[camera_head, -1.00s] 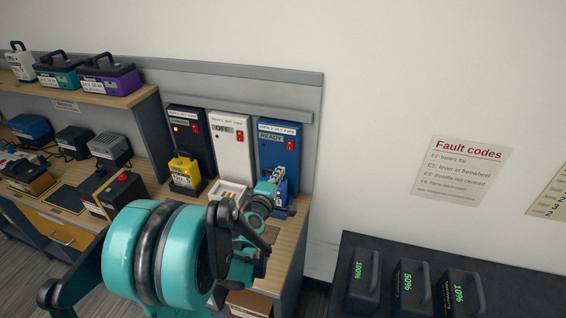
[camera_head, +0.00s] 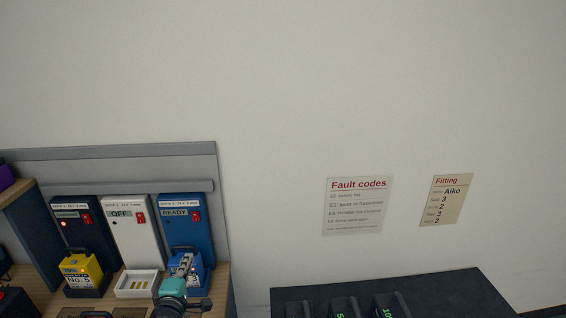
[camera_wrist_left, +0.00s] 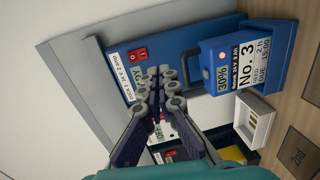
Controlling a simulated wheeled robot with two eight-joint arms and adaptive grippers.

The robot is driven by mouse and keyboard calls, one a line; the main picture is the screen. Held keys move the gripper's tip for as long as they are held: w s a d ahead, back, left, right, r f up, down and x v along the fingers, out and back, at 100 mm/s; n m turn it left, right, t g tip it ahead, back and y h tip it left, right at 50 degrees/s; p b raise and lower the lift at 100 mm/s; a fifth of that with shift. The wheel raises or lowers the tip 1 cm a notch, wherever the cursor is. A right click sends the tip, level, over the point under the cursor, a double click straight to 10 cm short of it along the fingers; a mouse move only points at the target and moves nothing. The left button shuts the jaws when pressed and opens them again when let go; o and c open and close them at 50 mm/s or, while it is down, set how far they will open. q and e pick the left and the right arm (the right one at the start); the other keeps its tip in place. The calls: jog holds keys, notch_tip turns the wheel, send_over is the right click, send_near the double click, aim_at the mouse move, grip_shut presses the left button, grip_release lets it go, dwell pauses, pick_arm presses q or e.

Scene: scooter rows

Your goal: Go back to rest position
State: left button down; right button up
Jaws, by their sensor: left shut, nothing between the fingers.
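My left gripper (camera_head: 184,264) is shut and empty, in front of the blue charging station (camera_head: 184,223) marked READY. In the left wrist view its fingers (camera_wrist_left: 160,73) are together, overlapping the station's face near a red switch. A blue battery (camera_wrist_left: 237,62) labelled No. 3, showing 30%, sits at the foot of that station. In the head view this battery (camera_head: 200,268) is partly hidden by my gripper. In the left wrist view the gripper appears beside the battery, and no part of the battery is between the fingers. My right gripper is not in view.
A white station (camera_head: 131,222) marked OFF has an empty cradle (camera_head: 136,284). A black station (camera_head: 78,219) holds a yellow No. 5 battery (camera_head: 82,272). A dark bench (camera_head: 450,290) with several batteries is lower right. The wall carries a Fault codes sheet (camera_head: 358,205) and a Fitting sheet (camera_head: 446,201).

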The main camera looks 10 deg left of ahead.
pick_arm(q)
jog(key=s+d+m+g+h, duration=0.2)
jog(key=s+d+m, duration=0.1)
jog(key=d+m, duration=0.4)
jog(key=s+d+m+g+h, duration=0.25)
jog(key=d+m, duration=0.25)
jog(key=d, duration=0.4)
jog(key=s+d+f+m+g+y, duration=0.1)
jog(key=s+d+f+m+g, duration=0.1)
jog(key=s+m, duration=0.6)
jog(key=s+f+g, duration=0.1)
jog(key=s+g, duration=0.1)
jog(key=s, duration=0.3)
jog(key=shift+f, duration=0.3)
jog(key=shift+s, duration=0.1)
